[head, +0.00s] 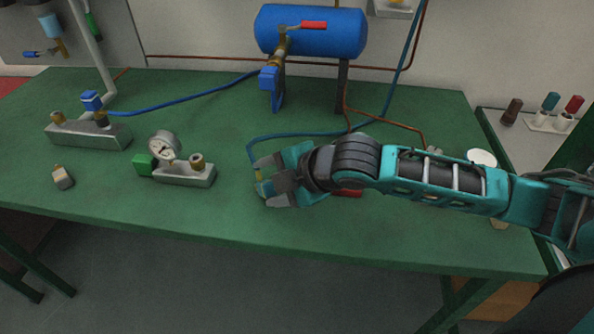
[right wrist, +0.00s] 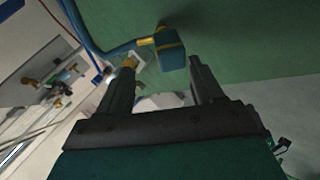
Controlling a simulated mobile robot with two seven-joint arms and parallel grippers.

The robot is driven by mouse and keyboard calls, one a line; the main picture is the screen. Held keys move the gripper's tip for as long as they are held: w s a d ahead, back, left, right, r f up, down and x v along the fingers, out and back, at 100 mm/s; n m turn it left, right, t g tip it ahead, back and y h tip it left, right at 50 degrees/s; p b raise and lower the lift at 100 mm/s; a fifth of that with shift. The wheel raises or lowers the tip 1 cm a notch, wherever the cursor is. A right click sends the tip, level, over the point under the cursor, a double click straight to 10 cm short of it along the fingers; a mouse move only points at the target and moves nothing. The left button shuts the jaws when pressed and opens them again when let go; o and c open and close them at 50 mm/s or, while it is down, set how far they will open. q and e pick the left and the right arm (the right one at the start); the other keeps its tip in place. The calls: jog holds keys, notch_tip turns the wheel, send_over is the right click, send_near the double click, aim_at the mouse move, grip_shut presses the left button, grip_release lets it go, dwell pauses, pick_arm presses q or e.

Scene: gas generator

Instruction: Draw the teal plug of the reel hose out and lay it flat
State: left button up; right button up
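The teal plug (right wrist: 172,50) shows in the right wrist view as a blocky teal piece with brass fittings, just beyond the fingertips and nearer the right-hand finger. The teal hose (head: 300,135) runs across the table to it; the hose also shows in the right wrist view (right wrist: 85,35). My right gripper (head: 263,182) is low over the table, its fingers spread on either side of the plug's place; it also shows in the right wrist view (right wrist: 163,78). In the head view the gripper mostly hides the plug. I cannot tell whether a finger touches it. My left gripper is out of view.
A gauge block (head: 183,175) with a green end stands left of the gripper. Farther left are a metal block (head: 75,135) with a blue-hosed plug and a small fitting (head: 62,178). A blue tank (head: 325,35) is behind.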

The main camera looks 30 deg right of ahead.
jog(key=v, duration=1)
jog(key=shift+p, duration=0.35)
